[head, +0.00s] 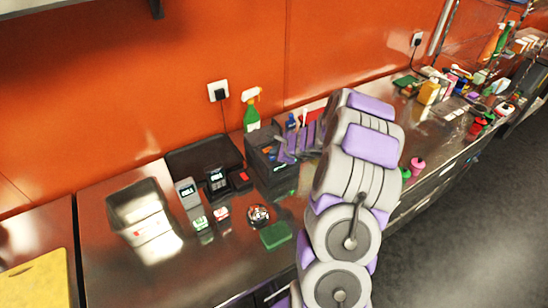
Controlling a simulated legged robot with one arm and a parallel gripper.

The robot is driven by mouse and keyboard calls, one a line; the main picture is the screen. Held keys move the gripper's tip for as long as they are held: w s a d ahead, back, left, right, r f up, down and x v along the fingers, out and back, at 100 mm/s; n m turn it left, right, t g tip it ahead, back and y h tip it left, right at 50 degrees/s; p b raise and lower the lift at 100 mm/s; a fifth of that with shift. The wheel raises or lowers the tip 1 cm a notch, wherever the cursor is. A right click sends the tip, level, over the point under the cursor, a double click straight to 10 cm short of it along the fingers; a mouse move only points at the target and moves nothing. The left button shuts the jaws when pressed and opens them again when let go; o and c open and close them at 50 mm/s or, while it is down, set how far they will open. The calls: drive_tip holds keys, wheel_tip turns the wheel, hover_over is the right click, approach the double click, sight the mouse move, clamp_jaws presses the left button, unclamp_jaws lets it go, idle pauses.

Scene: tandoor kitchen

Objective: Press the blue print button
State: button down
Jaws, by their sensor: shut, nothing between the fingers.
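A dark box-shaped machine (262,172), perhaps the printer, stands on the steel counter near the wall. My gripper (285,154) is purple and dark, shut and empty, at the upper right of the machine and just right of the blue spot in the picture. I cannot tell whether its tip touches the machine. My arm covers the counter to the right of the machine.
Small devices with lit displays (187,190), a steel bin (138,208), a round dish (258,215) and a green sponge (275,235) lie left and in front. A green spray bottle (251,112) stands behind. A wall socket (218,91) has a cord. Bottles crowd the far right counter.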

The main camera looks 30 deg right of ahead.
drive_tip(key=shift+f, duration=0.25)
drive_tip(key=shift+r, duration=0.1)
idle(0.4)
drive_tip(key=shift+r+p, duration=0.55)
drive_tip(key=shift+r, duration=0.15)
wheel_tip(320, 180, up, 5)
drive_tip(key=p, duration=0.4)
drive_tip(key=shift+r+p, duration=0.1)
drive_tip(key=shift+p, duration=0.25)
idle(0.5)
